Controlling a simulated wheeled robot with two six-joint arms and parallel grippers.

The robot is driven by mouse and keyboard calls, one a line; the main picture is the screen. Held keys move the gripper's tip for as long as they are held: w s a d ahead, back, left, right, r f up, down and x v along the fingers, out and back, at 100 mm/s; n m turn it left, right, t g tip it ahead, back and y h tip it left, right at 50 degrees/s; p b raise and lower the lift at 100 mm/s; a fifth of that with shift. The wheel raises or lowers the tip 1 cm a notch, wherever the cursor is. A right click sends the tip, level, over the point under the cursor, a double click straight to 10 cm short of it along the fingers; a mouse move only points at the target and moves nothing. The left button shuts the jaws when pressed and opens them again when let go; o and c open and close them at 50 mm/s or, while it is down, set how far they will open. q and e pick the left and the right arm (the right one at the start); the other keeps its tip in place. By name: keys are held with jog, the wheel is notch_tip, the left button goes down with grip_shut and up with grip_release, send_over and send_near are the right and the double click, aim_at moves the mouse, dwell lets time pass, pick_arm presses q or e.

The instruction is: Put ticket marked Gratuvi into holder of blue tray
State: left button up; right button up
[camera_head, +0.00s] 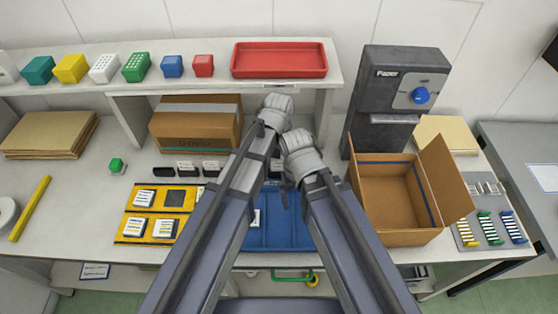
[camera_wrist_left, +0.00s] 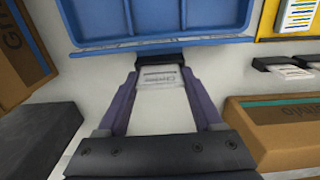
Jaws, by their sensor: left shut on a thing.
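The white ticket (camera_wrist_left: 160,77) has dark print that looks like "Gratuvi", small and hard to read. My left gripper (camera_wrist_left: 158,82) is shut on it, one finger at each side. The ticket's far edge meets a black holder (camera_wrist_left: 160,59) at the rim of the blue tray (camera_wrist_left: 153,43); I cannot tell how deep it sits. In the head view the blue tray (camera_head: 287,236) lies mid-table, partly covered by my arms. They hide the holder and ticket there. My right gripper's fingers cannot be made out in the head view.
A yellow tray (camera_head: 125,227) with printed cards stands left of the blue tray. Black holders with white tickets (camera_head: 186,169) stand behind it. A closed carton (camera_head: 195,130) is at the back, an open carton (camera_head: 394,235) at the right, a grey dispenser (camera_head: 385,84) behind.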

pick_arm(q)
jog(key=o, duration=1.3)
jog(key=shift+o, duration=0.2)
jog(key=shift+r, duration=0.1)
notch_tip(320, 180, up, 8)
jog(key=p, duration=0.8)
jog(key=shift+f, duration=0.25)
notch_tip(320, 180, down, 8)
jog(key=b, duration=0.8)
jog(key=shift+r, duration=0.1)
jog(key=shift+s+r, duration=0.1)
